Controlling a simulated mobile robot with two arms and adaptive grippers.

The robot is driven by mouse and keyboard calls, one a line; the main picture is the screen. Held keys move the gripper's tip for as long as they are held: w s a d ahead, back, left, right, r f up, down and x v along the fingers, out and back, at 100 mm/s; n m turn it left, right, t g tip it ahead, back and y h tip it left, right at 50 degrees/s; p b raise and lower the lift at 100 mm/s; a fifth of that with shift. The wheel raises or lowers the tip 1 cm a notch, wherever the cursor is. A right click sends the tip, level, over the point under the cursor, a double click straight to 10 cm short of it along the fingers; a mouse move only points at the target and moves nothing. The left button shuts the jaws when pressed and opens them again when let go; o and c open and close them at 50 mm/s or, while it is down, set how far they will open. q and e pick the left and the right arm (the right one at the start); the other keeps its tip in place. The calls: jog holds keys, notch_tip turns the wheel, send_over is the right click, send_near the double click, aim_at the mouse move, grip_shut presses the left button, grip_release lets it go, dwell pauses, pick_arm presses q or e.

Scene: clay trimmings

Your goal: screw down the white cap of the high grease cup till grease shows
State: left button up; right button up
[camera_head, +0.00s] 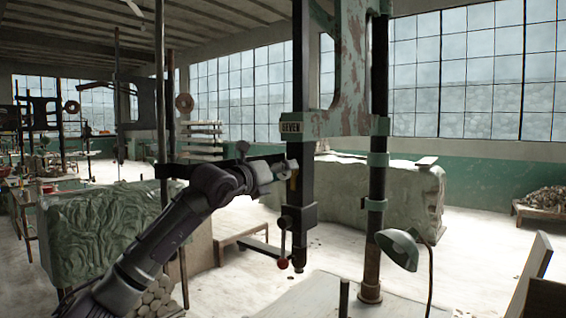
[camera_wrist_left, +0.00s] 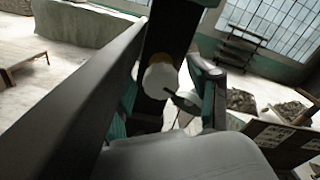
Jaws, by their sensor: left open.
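In the left wrist view the white cap (camera_wrist_left: 160,83) is a round pale knob, with a yellowish brass part (camera_wrist_left: 161,58) of the grease cup behind it on a dark column. My left gripper (camera_wrist_left: 168,98) is open, with one finger on each side of the cap. I cannot tell whether either finger touches it. In the head view my left gripper (camera_head: 280,170) is up at the dark machine column, beside a small yellowish part (camera_head: 293,181) of the cup. The white cap is hard to make out there. No grease can be made out. My right gripper is not in view.
The dark machine column (camera_head: 301,90) and a rusty post (camera_head: 376,200) stand close together. Below are a red-knobbed lever (camera_head: 283,263) and a green lamp (camera_head: 398,248). Clay blocks (camera_head: 110,235) stand at left and behind. A bench (camera_head: 240,240) stands on the pale floor.

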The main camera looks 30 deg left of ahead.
pick_arm(q)
jog(key=shift+w, duration=0.4)
jog(key=shift+c, duration=0.3)
jog(key=c, duration=1.1)
jog(key=shift+f+m, duration=0.1)
jog(key=shift+m, duration=0.2)
